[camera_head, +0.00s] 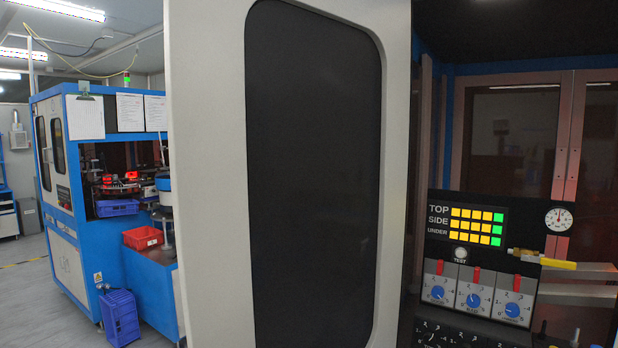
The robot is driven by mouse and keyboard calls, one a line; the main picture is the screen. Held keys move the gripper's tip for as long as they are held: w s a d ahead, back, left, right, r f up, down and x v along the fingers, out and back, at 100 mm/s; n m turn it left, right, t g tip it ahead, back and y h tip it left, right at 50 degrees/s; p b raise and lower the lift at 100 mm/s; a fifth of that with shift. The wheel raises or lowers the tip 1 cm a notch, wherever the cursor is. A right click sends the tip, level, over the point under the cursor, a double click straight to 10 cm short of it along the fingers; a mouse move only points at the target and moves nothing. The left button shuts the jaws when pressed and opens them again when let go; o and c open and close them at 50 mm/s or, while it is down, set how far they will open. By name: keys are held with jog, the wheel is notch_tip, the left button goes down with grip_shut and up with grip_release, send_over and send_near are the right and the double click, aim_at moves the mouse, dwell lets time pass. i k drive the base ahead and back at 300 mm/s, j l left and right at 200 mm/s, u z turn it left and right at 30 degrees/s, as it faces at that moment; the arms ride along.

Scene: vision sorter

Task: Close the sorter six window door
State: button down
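A large cream door (210,180) with a dark, round-cornered window (315,180) stands upright and fills the middle of the head view. It looks swung out, since the sorter's inside shows to its right. Its top and bottom edges are outside the picture, and no handle shows on the visible face. The sorter's blue frame (520,66) and its control panel (470,240) are at the right. My gripper is not in this view.
The panel carries yellow and green lights, blue knobs (437,291), a gauge (559,219) and a yellow-handled valve (557,263). At left stands another blue machine (62,250) with a red bin (143,238) and blue crates (119,318). Grey floor (25,300) is clear at far left.

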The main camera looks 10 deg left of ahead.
aim_at(288, 122)
jog(key=j+z, duration=0.15)
jog(key=j, duration=0.3)
jog(key=k+j+z, duration=0.2)
jog(key=j, duration=0.25)
jog(key=j+z, duration=0.15)
jog(key=j, duration=0.35)
jog(key=k+j+z, duration=0.15)
jog(key=j, duration=0.25)
jog(key=k+j+z, duration=0.15)
jog(key=j, duration=0.3)
jog(key=k+j+z, duration=0.2)
jog(key=j, duration=0.2)
jog(key=k+j+z, duration=0.15)
jog(key=j, duration=0.2)
jog(key=k+j+z, duration=0.15)
jog(key=j, duration=0.2)
jog(key=k, duration=0.05)
